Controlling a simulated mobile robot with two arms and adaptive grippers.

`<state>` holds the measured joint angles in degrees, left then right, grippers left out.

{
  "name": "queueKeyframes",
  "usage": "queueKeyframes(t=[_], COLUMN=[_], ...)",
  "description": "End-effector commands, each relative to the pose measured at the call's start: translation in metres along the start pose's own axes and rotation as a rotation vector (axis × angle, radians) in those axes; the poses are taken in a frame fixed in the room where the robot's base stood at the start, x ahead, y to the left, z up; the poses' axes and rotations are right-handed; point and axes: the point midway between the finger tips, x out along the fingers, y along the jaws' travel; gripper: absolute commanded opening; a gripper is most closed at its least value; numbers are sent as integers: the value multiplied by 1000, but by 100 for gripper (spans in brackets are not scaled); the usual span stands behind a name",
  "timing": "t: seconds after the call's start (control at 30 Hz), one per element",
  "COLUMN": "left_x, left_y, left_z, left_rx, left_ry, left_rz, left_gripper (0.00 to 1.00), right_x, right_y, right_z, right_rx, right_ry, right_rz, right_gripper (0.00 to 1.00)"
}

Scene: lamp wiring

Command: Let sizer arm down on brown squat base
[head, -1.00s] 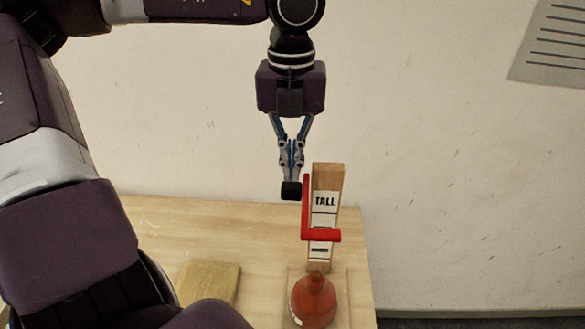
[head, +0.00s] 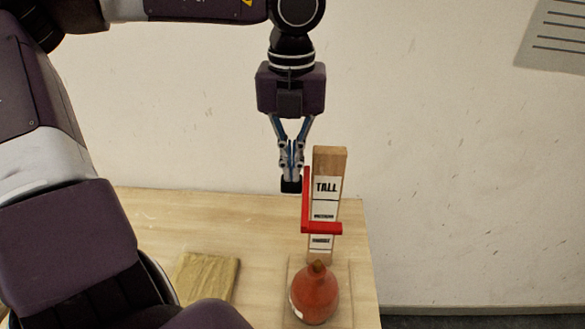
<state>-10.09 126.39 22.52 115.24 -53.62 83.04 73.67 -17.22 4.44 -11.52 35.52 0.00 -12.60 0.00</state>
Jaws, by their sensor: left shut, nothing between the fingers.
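The sizer is an upright wooden post (head: 330,160) with white labels, the top one reading TALL. Its red arm (head: 322,227) reaches out level at a height near the middle label, with a red upright strip on the left side. The brown squat base (head: 315,294) stands in front of the post, below the red arm, with a gap between its top and the arm. My left gripper (head: 291,186) is shut and empty, pointing down just left of the top of the red strip. I cannot tell whether it touches the strip. My right gripper is not in view.
The base stands on a thin pale board (head: 345,315) near the right edge of the wooden table (head: 160,215). A flat yellowish-brown block (head: 207,276) lies to the left. A lined paper (head: 555,38) hangs on the wall. The table between block and board is clear.

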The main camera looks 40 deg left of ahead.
Motion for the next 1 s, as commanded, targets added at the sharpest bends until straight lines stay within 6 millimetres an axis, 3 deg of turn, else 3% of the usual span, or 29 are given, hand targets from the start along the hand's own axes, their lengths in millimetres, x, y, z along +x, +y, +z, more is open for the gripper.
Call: queueKeyframes(t=[1.0], left_x=[43], left_y=[0], left_z=[0], left_rx=[0], left_ry=[1], left_rz=[1], left_gripper=[0], right_x=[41], right_y=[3], right_z=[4], right_rx=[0], right_ry=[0], right_rz=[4], right_gripper=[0])
